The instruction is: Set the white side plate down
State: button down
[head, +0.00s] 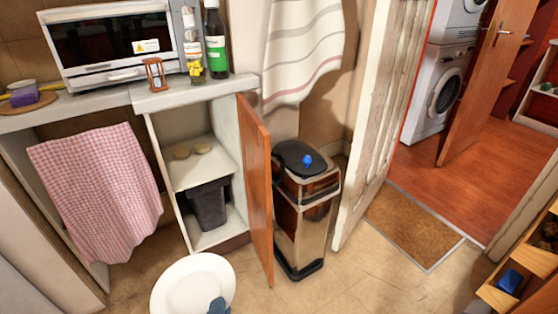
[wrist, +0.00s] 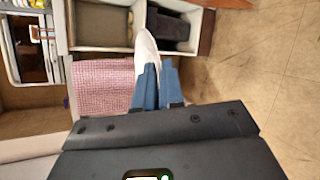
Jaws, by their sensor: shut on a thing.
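The white side plate (head: 188,284) is in the air at the bottom of the head view, in front of the open cabinet. My gripper (head: 218,306) shows as a blue tip at the plate's lower right rim; the rest is cut off by the frame. In the wrist view, the two blue fingers of my gripper (wrist: 157,72) are shut on the plate (wrist: 146,46), which appears nearly edge-on and narrow between them.
The open cabinet (head: 222,158) holds two small round items on its shelf and a dark bin (head: 208,204) below. Its orange door (head: 257,185) stands open beside a metal trash bin (head: 304,215). A microwave, bottles and an hourglass (head: 155,74) occupy the counter. The floor in front is clear.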

jog(key=w+d+f+h+p, duration=0.1)
jog(key=w+d+p, duration=0.2)
jog(key=d, duration=1.3)
jog(key=w+d+f+m+p, duration=0.1)
jog(key=w+d+p, duration=0.2)
jog(key=d, duration=1.3)
jog(key=shift+f+m+h+p, duration=0.3)
jog(key=shift+f+h+p, duration=0.1)
jog(key=shift+p, duration=0.5)
